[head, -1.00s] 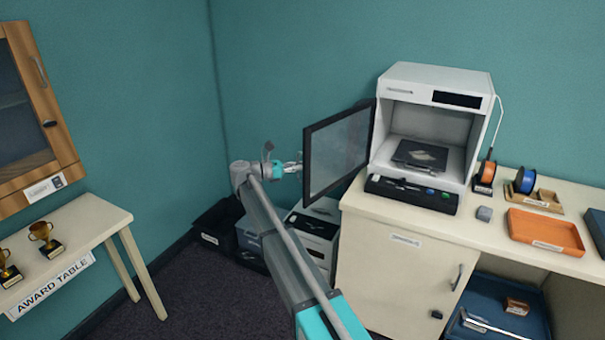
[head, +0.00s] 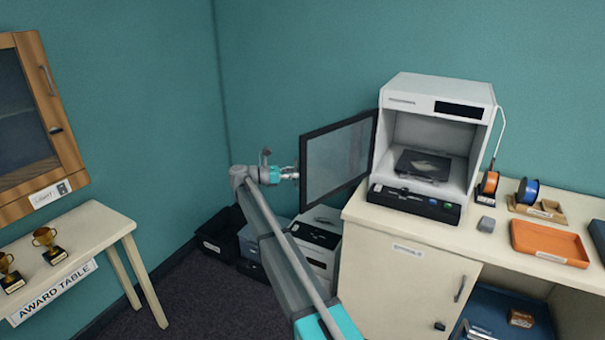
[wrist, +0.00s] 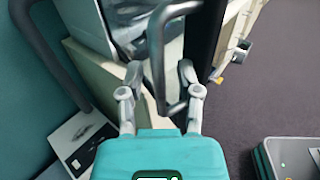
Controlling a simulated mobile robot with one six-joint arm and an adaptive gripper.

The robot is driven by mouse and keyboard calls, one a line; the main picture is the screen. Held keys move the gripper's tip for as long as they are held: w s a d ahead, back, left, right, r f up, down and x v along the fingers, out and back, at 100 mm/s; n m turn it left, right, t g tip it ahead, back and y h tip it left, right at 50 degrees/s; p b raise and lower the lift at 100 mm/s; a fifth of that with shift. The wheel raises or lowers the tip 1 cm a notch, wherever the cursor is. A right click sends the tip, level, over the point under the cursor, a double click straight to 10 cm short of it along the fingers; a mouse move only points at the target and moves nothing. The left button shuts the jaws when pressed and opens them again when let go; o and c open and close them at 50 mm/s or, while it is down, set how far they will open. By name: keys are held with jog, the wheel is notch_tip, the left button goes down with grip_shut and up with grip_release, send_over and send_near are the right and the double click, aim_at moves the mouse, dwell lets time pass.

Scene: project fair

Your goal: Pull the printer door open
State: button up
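The printer (head: 436,92) is a white box on the workbench at the right, with its front chamber exposed. Its printer door (head: 337,158), a dark-framed clear panel, stands swung wide out to the left. My gripper (head: 292,173) is at the door's free left edge. In the wrist view, my gripper (wrist: 158,76) has its two fingers spread apart. The grey door handle (wrist: 160,50) runs between them, and neither finger appears to press on it.
The workbench (head: 372,212) holds an orange tray (head: 548,243) and filament spools (head: 528,190). Boxes (head: 318,238) stand on the floor below the door. The award table (head: 100,222) with trophies is at the left, below a wall cabinet (head: 38,110). Dark floor lies between.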

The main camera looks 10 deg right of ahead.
dwell(0.3)
jog(key=shift+a, duration=0.1)
jog(key=s+a, duration=0.1)
jog(key=a, duration=1)
jog(key=shift+a, duration=0.4)
